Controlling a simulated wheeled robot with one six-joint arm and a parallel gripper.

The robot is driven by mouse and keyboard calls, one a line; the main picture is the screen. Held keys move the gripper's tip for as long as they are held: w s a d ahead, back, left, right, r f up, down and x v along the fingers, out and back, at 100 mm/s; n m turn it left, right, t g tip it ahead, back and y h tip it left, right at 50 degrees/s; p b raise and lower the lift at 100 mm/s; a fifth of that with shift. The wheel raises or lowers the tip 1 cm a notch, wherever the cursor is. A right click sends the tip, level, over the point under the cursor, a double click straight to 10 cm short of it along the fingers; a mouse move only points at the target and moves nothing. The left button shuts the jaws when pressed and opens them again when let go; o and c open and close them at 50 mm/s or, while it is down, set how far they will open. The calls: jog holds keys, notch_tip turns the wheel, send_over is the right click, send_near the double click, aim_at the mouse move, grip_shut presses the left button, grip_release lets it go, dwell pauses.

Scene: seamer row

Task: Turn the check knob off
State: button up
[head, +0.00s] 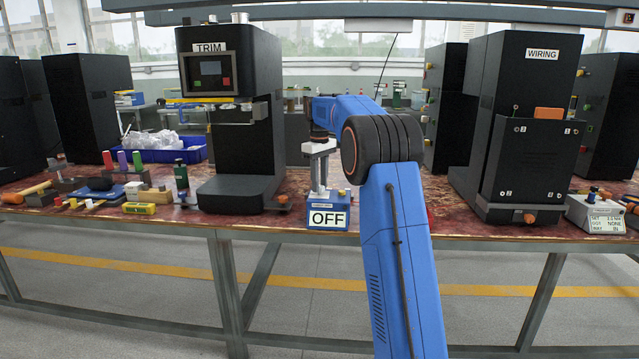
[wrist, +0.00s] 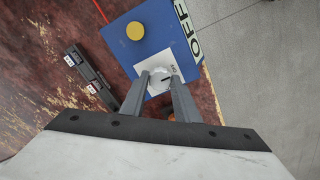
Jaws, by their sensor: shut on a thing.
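The check knob (wrist: 158,82) is a pale round knob with a dark pointer line, on a white plate on top of a blue box. My gripper (wrist: 160,88) points down over the box, and its two grey fingers are shut on the knob's sides. In the head view my gripper (head: 319,180) stands above the blue box (head: 327,222), which carries a white label (head: 327,218) reading OFF. The knob is hidden there behind the fingers. A yellow round button (wrist: 135,31) sits on the same blue box in the wrist view.
The black TRIM machine (head: 235,110) stands left of the box and the black WIRING machine (head: 520,130) to the right. A dark bar-shaped thing (wrist: 90,78) lies beside the box. Tools and small parts crowd the bench's left end. The bench's front edge is close to the box.

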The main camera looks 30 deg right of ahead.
aim_at(320, 186)
dwell(0.3)
jog(key=o, duration=1)
jog(key=shift+r, duration=0.1)
jog(key=shift+r, duration=8.6)
